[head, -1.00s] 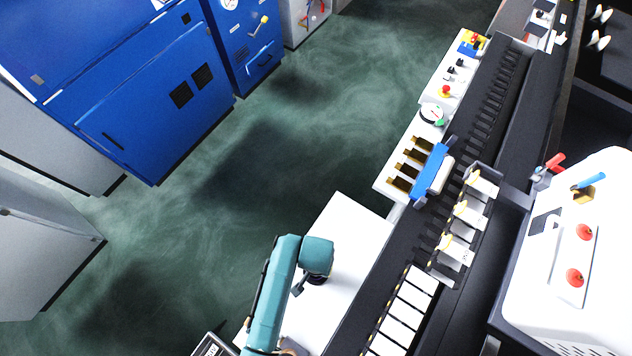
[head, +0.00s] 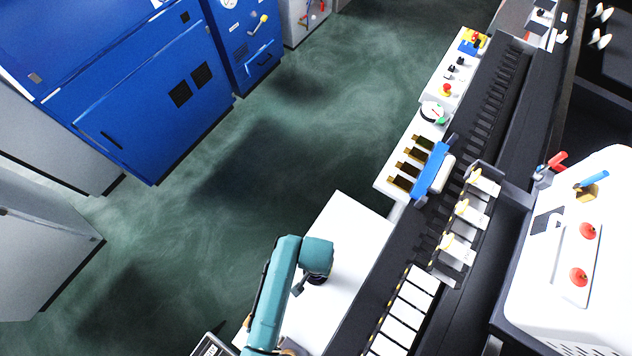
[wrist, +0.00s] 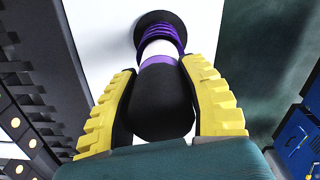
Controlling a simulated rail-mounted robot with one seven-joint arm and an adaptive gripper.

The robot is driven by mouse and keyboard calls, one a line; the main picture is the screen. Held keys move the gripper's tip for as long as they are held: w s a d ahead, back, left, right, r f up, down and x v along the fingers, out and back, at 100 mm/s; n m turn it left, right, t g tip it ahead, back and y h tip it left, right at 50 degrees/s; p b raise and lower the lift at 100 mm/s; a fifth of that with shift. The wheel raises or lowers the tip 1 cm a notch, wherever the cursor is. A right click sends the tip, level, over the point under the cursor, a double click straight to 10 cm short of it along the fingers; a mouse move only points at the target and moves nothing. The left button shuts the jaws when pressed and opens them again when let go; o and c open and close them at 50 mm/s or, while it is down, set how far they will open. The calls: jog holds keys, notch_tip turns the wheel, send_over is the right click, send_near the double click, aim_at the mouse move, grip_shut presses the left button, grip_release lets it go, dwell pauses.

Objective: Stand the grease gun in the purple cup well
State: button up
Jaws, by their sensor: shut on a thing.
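In the wrist view, my gripper (wrist: 160,75) has its two yellow ridged fingers shut on the grease gun (wrist: 160,104). The near end of the grease gun is black and rounded, with a purple band and a white section beyond it. Past the white section is the purple ringed cup well (wrist: 160,31) on a black round base. The gun is in line with the well; I cannot tell how deep its far end sits. In the head view, my arm hides most of this, and only a small dark part shows below the wrist.
The white tabletop (head: 348,232) lies under my gripper. A dark conveyor (head: 395,262) runs along its right side with white blocks on it. A white panel with brown slots (head: 408,170) and a blue part (head: 432,170) stand farther up. Green floor is open at the left.

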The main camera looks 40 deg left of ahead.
jog(key=shift+f, duration=0.1)
jog(key=o, duration=1.2)
notch_tip(320, 180, up, 12)
jog(key=shift+w+r, duration=0.1)
jog(key=shift+w, duration=0.05)
jog(key=shift+d, duration=0.1)
